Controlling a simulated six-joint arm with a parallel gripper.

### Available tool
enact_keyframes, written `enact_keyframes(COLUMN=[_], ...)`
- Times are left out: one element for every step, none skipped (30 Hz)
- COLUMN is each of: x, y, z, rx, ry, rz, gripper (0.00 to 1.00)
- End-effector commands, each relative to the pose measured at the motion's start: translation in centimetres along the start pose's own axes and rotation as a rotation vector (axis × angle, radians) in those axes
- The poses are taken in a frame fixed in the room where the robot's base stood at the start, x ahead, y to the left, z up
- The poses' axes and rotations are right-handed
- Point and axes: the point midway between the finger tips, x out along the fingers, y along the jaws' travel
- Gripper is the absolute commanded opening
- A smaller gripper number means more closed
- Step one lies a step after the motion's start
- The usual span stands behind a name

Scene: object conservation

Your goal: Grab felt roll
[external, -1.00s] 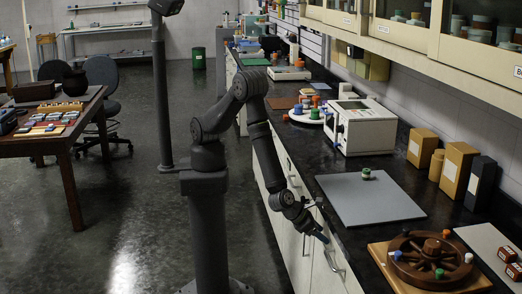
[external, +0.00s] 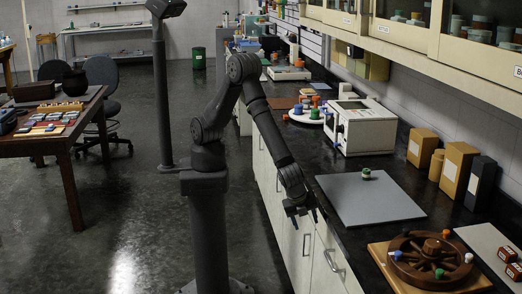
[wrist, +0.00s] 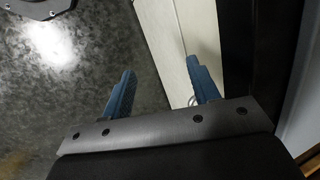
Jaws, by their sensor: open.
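A small green roll (external: 366,174) stands on the grey mat (external: 378,207) on the dark counter; its material is too small to confirm as felt. My gripper (external: 304,219) hangs in front of the cabinet doors, left of the grey mat and apart from every roll. In the wrist view its two blue fingers (wrist: 160,74) are spread with nothing between them. No roll shows in the wrist view.
A white boxy instrument (external: 361,127) stands behind the mat. Boxes (external: 458,169) line the wall at right. A brown spoked wheel (external: 431,261) with coloured rolls lies on a wooden board near the front. The counter edge and cabinet handles are close to my gripper.

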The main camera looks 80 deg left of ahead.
Motion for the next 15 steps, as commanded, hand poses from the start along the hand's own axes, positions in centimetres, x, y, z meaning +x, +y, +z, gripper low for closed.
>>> enact_keyframes(x=[-1.4,-2.2,-3.3,-4.0,-4.9,-6.0,-6.8,-7.8,-9.2,-10.2,-11.4,-13.1,-14.3,-15.6,-17.2], y=[-0.6,-0.8,-1.1,-1.3,-1.5,-1.8,-2.0,-2.1,-2.5,-2.7,-2.9,-3.3,-3.5,-3.8,-4.2], z=[0.6,0.8,1.1,1.4,1.6,1.9,2.2,2.4,2.7,3.0,3.2,3.6,3.9,4.2,4.6], rx=[-0.122,-0.196,-0.294,-0.367,-0.439,-0.536,-0.612,-0.689,-0.797,-0.881,-0.966,-1.086,-1.177,-1.267,-1.383], ry=[0.019,0.029,0.042,0.051,0.06,0.071,0.078,0.087,0.099,0.107,0.115,0.123,0.128,0.132,0.133], rz=[0.034,0.058,0.089,0.114,0.139,0.174,0.203,0.234,0.279,0.316,0.356,0.415,0.464,0.516,0.587], gripper=[0.55,0.55,0.55,0.55,0.55,0.55,0.55,0.55,0.55,0.55,0.55,0.55,0.55,0.55,0.55])
